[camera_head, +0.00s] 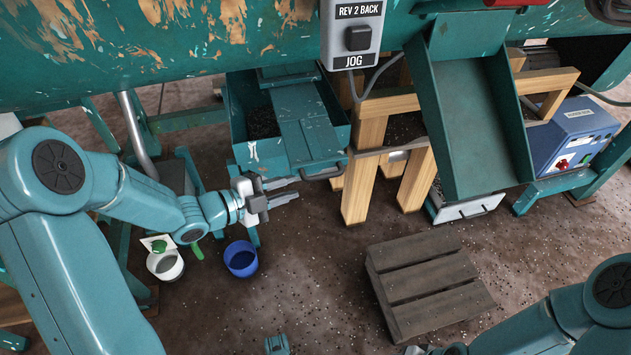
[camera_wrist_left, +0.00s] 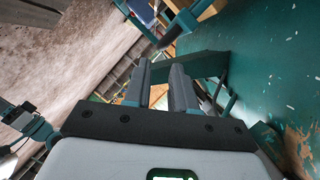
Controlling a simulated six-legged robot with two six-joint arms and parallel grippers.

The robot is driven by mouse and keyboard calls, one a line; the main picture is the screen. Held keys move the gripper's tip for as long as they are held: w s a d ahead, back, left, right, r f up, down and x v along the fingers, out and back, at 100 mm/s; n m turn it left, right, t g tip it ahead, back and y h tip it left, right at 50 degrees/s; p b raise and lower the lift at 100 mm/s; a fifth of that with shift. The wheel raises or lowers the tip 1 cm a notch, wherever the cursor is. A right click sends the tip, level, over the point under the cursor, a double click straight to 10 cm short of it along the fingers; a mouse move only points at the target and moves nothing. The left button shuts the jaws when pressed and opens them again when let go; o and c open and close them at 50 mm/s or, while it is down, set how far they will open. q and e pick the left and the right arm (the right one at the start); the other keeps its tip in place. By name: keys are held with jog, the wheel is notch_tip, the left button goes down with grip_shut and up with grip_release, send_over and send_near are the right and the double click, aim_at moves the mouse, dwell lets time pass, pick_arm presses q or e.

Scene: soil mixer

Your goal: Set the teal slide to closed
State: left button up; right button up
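The teal slide (camera_head: 308,130) is a flat scuffed plate lying over a teal box (camera_head: 241,125) under the big drum. Its front end carries a bar handle (camera_head: 324,173) near the wooden frame. The slide covers the right part of the box, and dark soil shows in the open left part. My left gripper (camera_head: 284,192) is in front of the box, a little left of and below the handle, apart from it. Its two fingers (camera_wrist_left: 158,88) are spread with nothing between them. My right gripper (camera_head: 415,350) is barely in view at the bottom edge, its fingers not clear.
A wooden frame (camera_head: 366,165) stands right of the slide, beside a teal chute (camera_head: 475,120). A jog control box (camera_head: 354,35) hangs above. A blue cup (camera_head: 241,259), a white cup (camera_head: 165,265) and a wooden pallet (camera_head: 425,285) are on the floor. The floor between is clear.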

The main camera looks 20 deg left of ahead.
aim_at(315, 178)
pick_arm(q)
jog(key=b+x, duration=0.1)
jog(key=x, duration=0.7)
jog(key=shift+w+d, duration=0.1)
grip_shut()
